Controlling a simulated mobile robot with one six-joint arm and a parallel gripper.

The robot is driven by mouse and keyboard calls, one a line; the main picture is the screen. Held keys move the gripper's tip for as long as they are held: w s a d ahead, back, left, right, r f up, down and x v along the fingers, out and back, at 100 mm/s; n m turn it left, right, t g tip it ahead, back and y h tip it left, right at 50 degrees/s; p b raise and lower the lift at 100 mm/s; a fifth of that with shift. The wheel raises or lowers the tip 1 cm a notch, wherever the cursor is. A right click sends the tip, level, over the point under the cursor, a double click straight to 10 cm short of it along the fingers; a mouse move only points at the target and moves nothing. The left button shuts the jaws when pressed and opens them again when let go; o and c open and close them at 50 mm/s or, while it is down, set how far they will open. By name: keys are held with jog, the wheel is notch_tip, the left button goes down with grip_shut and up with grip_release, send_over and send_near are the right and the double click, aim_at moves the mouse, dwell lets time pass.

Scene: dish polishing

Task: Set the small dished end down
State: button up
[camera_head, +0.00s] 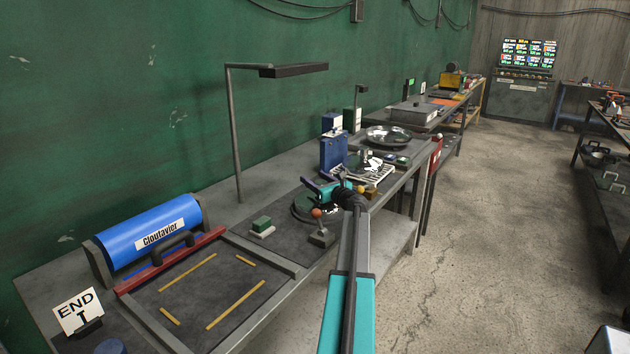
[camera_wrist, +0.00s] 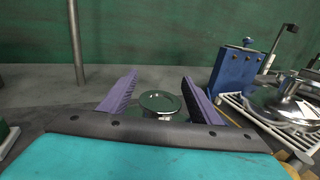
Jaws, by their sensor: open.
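The small dished end (camera_wrist: 160,101) is a shiny, mirror-like round piece in the wrist view. It sits centred between the two purple fingers of my gripper (camera_wrist: 160,92), with visible gaps on both sides. My gripper is open. What the piece rests on is mostly hidden by the gripper's dark front edge. In the head view, my gripper (camera_head: 328,190) is over a round dark plate (camera_head: 302,208) on the bench, and the arm and fingers cover much of that spot.
A white rack (camera_wrist: 262,117) holding a shiny domed piece (camera_wrist: 285,104) stands to the right, beside a blue box (camera_wrist: 233,74). A lever with an orange knob (camera_head: 317,213) stands in front of the plate. A lamp post (camera_head: 235,135) rises behind.

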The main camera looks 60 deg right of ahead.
jog(key=b, duration=0.2)
send_over(334, 206)
jog(key=shift+a+r, duration=0.1)
jog(key=shift+a, duration=0.05)
dwell(0.5)
dwell(0.8)
